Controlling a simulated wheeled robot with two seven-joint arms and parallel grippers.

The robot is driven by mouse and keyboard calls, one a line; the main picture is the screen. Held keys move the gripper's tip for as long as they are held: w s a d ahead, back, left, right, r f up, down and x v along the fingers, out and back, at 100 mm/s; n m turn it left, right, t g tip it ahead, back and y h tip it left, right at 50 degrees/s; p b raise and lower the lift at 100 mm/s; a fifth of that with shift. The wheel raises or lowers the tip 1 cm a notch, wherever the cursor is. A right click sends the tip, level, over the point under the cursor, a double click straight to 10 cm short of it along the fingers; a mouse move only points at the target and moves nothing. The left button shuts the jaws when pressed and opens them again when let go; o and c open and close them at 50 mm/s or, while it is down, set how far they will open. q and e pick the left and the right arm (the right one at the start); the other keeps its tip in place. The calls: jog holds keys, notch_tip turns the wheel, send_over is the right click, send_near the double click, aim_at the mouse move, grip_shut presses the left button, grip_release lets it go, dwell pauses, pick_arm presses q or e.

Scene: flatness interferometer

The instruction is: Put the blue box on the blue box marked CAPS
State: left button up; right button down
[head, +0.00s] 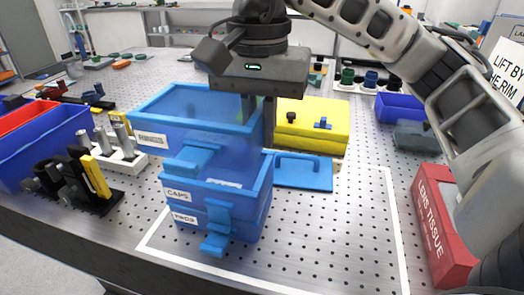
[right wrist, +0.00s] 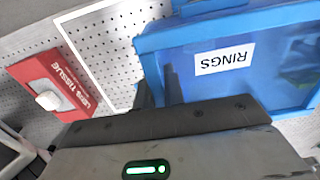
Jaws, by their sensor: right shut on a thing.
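The blue box labelled RINGS (head: 195,118) is see-through and open-topped, with a latch on its front. My right gripper (head: 258,112) is shut on its right wall near the rim; the wrist view shows its label (right wrist: 225,60) too. The box is over the blue box marked CAPS (head: 190,192), shifted a little to the left and towards the back. I cannot tell whether the two touch. The CAPS box sits on another blue box (head: 186,220), whose label is hard to read. My left gripper is not in view.
A flat blue lid with a handle (head: 303,172) and a yellow case (head: 315,128) lie behind the stack. A red LENS TISSUE box (head: 438,222) stands at the right. Blue bins (head: 45,150) and a black rack (head: 85,190) are left. The perforated plate (head: 340,235) is clear in front.

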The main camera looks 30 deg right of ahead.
aim_at(264, 172)
jog(key=shift+w+d+f, duration=0.2)
jog(key=shift+f, duration=0.2)
jog(key=shift+w+d+f, duration=0.2)
jog(key=shift+f, duration=0.15)
jog(key=shift+w+d+f, duration=0.3)
jog(key=shift+f, duration=0.05)
jog(key=shift+w+d+f, duration=0.1)
jog(key=shift+f, duration=0.1)
jog(key=f, duration=0.3)
jog(key=shift+w+d+f, duration=0.15)
jog(key=shift+d+f, duration=0.05)
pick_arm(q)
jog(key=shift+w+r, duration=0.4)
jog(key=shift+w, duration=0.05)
pick_arm(e)
jog(key=shift+f, duration=0.2)
jog(key=c, duration=1.5)
grip_release()
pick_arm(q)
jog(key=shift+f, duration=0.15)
